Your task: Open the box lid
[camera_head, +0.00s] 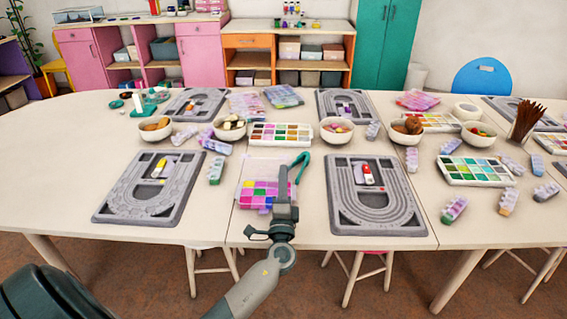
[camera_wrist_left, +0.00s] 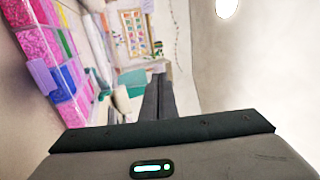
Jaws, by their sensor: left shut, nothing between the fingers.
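The bead box (camera_head: 258,196) lies on the table between two grey bead boards, with pink, purple and yellow-green compartments. A pale clear pink panel (camera_head: 262,167) shows at its far side; I cannot tell whether this is the lid raised or lying shut. My left gripper (camera_head: 283,170) is shut and empty, over the box's right side in the head view. The gripper hides part of the box. In the left wrist view the shut fingers (camera_wrist_left: 157,97) point past the colourful compartments (camera_wrist_left: 62,62), which fill the upper left. My right gripper is not in view.
Grey bead boards stand left (camera_head: 125,195) and right (camera_head: 405,205) of the box. Teal-handled pliers (camera_head: 304,160) lie close by the gripper. A bead tray (camera_head: 280,134) and a bowl (camera_head: 337,131) are behind. The table's front edge is near the box.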

